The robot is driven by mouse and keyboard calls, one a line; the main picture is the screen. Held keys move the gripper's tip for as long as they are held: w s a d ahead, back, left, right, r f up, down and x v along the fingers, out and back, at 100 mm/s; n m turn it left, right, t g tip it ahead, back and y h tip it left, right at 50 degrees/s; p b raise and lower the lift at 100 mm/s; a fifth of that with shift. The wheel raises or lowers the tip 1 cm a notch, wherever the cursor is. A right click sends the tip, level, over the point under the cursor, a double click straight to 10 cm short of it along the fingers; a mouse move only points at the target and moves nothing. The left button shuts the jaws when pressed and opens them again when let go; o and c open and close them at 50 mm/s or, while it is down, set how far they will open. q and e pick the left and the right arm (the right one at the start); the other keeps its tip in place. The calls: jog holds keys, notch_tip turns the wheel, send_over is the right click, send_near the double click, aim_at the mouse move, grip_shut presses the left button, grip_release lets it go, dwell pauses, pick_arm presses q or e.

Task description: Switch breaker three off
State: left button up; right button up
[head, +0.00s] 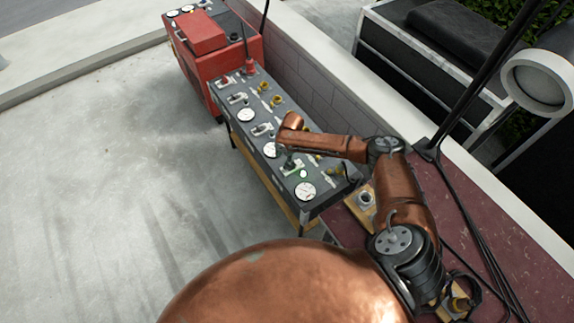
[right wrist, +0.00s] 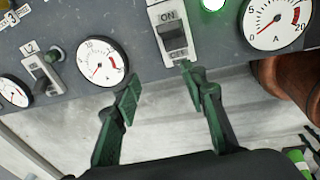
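A grey breaker panel (head: 222,112) with gauges and switches stands at the centre of the head view. In the right wrist view, a dark rocker switch (right wrist: 173,37) in a pale plate marked ON above and OFF below sits at the top centre. Its number label is not visible, and I cannot tell its position. My right gripper (right wrist: 158,88) is open and empty, its green fingers just below the switch, the right fingertip near the OFF mark. In the head view my right gripper (head: 288,160) is over the panel's near part, partly hidden by my arm. My left gripper is not in view.
A lit green lamp (right wrist: 212,4) is beside the rocker. Gauges flank it, and another switch marked L2 (right wrist: 45,74) is at the left. A red machine (head: 213,55) stands beyond the panel. A brick wall (head: 320,100) runs along its right; open concrete lies left.

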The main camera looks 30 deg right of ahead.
aim_at(293, 162)
jog(key=shift+g+h, duration=0.5)
jog(key=shift+g, duration=0.4)
jog(key=d+r, duration=0.2)
jog(key=s+d+r+b, duration=0.1)
jog(key=d+r, duration=0.1)
jog(key=shift+s+d, duration=0.2)
jog(key=shift+d, duration=0.1)
jog(key=shift+s+f, duration=0.1)
jog(key=shift+f, duration=0.1)
notch_tip(293, 162, down, 7)
jog(key=shift+r+b, duration=0.1)
jog(key=shift+b, duration=0.4)
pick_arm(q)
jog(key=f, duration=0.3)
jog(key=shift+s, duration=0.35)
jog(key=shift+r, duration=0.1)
pick_arm(e)
grip_shut()
